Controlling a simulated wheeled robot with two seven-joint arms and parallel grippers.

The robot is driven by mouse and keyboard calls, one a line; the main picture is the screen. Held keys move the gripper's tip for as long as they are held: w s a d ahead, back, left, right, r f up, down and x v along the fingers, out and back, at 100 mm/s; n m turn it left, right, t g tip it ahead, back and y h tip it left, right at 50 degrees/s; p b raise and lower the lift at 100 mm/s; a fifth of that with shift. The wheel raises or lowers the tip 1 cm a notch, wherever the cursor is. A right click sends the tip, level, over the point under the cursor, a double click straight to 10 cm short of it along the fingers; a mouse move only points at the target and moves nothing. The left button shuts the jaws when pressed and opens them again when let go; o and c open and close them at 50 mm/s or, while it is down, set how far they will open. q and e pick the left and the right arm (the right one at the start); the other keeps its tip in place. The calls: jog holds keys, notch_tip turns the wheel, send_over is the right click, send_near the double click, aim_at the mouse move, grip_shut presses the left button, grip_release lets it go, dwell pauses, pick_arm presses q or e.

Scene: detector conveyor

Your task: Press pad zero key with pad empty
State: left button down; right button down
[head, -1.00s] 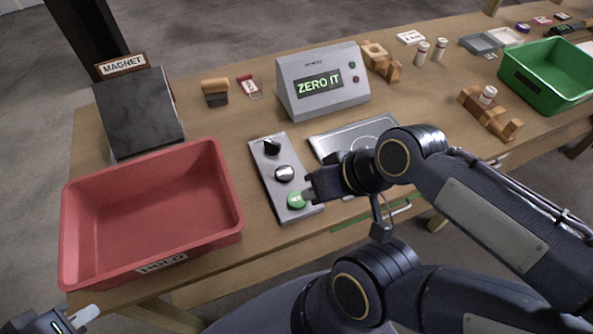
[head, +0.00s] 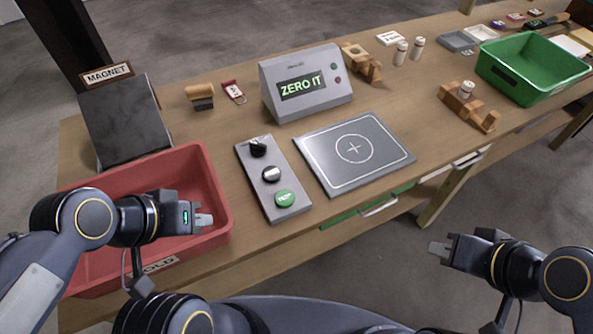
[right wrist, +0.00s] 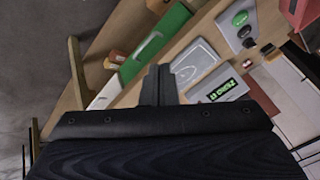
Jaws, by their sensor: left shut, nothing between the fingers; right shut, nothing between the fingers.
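The pad (head: 380,138), a grey plate marked with a circle and cross, lies empty. It also shows in the right wrist view (right wrist: 188,72). Left of it is a metal key panel (head: 246,164) with a black knob (head: 258,148), a dark middle key (head: 271,174) and a green key (head: 285,198). The key labels are too small to read surely. The grey display box (head: 310,104) behind reads "ZERO IT". My left gripper (head: 207,220) is shut and empty over the red bin, left of the green key. My right gripper (head: 436,249) is shut and empty, off the table's front edge.
The red bin (head: 215,180) stands left of the panel, below a "MAGNET" stand (head: 122,122). A stamp-like block (head: 200,97) and red tag (head: 233,91) lie behind. Wooden blocks (head: 480,120) and a green bin (head: 535,85) are at right. The table between pad and blocks is clear.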

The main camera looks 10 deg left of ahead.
dwell(0.3)
jog(key=w+a+r+m+y+p, duration=0.25)
jog(key=w+a+r, duration=0.2)
jog(key=w, duration=0.35)
jog(key=m+t+p, duration=0.1)
jog(key=m+p, duration=0.4)
jog(key=m, duration=0.9)
send_over(275, 175)
notch_tip(275, 175, down, 7)
jog(key=shift+a, duration=0.1)
notch_tip(275, 175, down, 9)
jog(key=b, duration=0.8)
jog(key=shift+r, duration=0.2)
jog(key=shift+f+b, duration=0.1)
jog(key=shift+b, duration=0.2)
